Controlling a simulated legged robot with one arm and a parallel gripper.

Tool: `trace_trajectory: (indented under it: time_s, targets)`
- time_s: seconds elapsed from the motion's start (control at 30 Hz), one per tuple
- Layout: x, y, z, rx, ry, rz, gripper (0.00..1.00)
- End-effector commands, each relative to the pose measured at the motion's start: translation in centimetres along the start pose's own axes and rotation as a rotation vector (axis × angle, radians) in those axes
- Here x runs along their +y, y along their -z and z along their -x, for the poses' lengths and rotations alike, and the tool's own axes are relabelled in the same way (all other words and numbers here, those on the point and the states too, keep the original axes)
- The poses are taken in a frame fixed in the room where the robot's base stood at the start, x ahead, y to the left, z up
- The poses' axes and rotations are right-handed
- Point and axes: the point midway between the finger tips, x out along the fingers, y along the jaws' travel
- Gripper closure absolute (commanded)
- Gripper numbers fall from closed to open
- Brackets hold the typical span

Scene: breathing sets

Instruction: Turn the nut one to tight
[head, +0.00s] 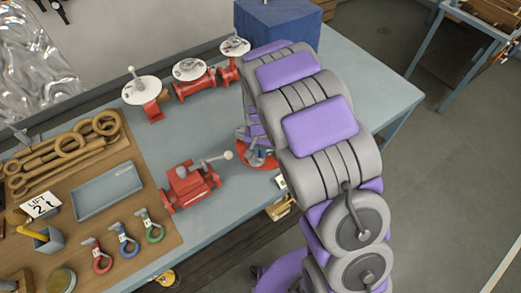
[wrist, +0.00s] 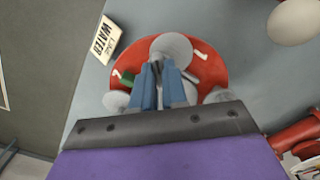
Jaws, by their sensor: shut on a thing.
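A round red disc (wrist: 217,66) with white marks lies on the grey bench under my gripper in the wrist view. Pale grey rounded parts stand on it, one (wrist: 172,44) just beyond the fingertips, others to the left and right. My gripper (wrist: 158,72) has its blue fingers shut on a small grey piece, which I take as nut one; the fingers hide most of it. In the head view the red disc (head: 262,161) is partly hidden behind my arm. Whether the nut is tight cannot be seen.
A red valve with a grey lever (head: 187,185) stands left of the disc. Several red valves with white discs (head: 190,70) stand along the back. A sign reading WATER (wrist: 105,39) lies beside the disc. A blue box (head: 277,24) stands at the far end.

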Motion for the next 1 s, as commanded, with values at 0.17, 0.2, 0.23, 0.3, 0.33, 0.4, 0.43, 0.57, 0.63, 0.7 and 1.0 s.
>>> trace_trajectory:
  time_s: [0.17, 0.2, 0.23, 0.3, 0.33, 0.4, 0.43, 0.57, 0.63, 0.7, 1.0]
  targets:
    - [-0.05, 0.04, 0.04, 0.001, 0.001, -0.025, 1.00]
    - [-0.05, 0.05, 0.05, 0.002, 0.001, -0.037, 1.00]
    - [-0.04, 0.06, 0.05, 0.002, 0.001, -0.049, 1.00]
    - [-0.04, 0.07, 0.05, 0.002, 0.001, -0.082, 1.00]
    - [-0.05, 0.07, 0.05, 0.002, 0.002, -0.100, 1.00]
    - [-0.05, 0.08, 0.05, 0.002, 0.002, -0.146, 1.00]
    - [-0.05, 0.08, 0.06, 0.002, 0.002, -0.168, 1.00]
    - [-0.05, 0.08, 0.07, 0.003, 0.001, -0.277, 1.00]
    - [-0.05, 0.09, 0.09, 0.002, 0.002, -0.344, 1.00]
    - [-0.05, 0.10, 0.10, 0.002, 0.002, -0.413, 1.00]
    - [-0.08, 0.09, 0.19, 0.002, 0.003, -0.697, 1.00]
